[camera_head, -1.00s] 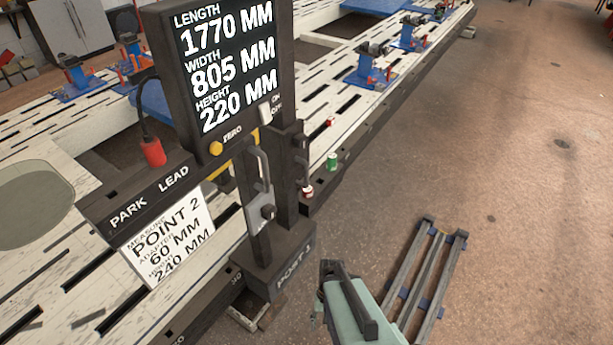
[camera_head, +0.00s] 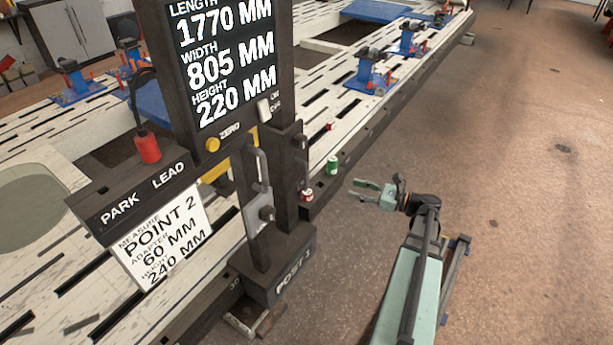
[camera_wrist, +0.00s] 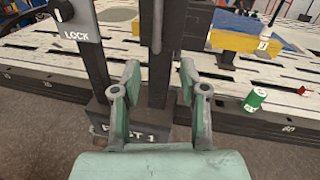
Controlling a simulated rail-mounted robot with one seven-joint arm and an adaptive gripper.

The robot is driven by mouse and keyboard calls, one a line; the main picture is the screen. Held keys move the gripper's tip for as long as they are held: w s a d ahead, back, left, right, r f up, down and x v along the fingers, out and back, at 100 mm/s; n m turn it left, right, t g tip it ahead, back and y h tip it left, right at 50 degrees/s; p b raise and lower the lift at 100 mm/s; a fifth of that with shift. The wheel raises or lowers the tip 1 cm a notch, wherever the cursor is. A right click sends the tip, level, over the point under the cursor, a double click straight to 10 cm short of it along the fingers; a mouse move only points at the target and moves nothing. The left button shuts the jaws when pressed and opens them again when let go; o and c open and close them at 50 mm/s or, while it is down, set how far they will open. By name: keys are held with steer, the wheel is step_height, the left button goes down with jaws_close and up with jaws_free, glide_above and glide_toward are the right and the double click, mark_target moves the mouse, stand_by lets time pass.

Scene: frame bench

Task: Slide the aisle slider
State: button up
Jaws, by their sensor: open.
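The dark measuring post (camera_head: 285,255) marked POST 1 stands at the bench edge. Its near upright carries a grey plate with a lock knob (camera_head: 266,213) and a bar handle (camera_head: 261,165). A second dark handle piece (camera_head: 300,160) sits on its aisle side; no label shows which part is the aisle slider. My gripper (camera_head: 364,190) is open and empty on the aisle side, right of the post and apart from it. In the wrist view my gripper (camera_wrist: 160,78) has its fingers spread, with a dark upright (camera_wrist: 160,50) visible between them. The LOCK knob (camera_wrist: 62,10) is at upper left.
A display (camera_head: 228,65) reads length 1770, width 805, height 220 mm. A green can (camera_head: 332,165) and a red-and-white object (camera_head: 307,195) are near the post. The slotted bench (camera_head: 350,110) runs behind. The aisle floor (camera_head: 520,220) at right is largely clear.

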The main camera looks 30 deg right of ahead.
mark_target(307, 185)
steer(key=shift+m, duration=0.6)
steer(key=x, duration=1.7)
steer(key=shift+w+a+r, duration=0.1)
steer(key=shift+a+r, duration=0.25)
jaws_close()
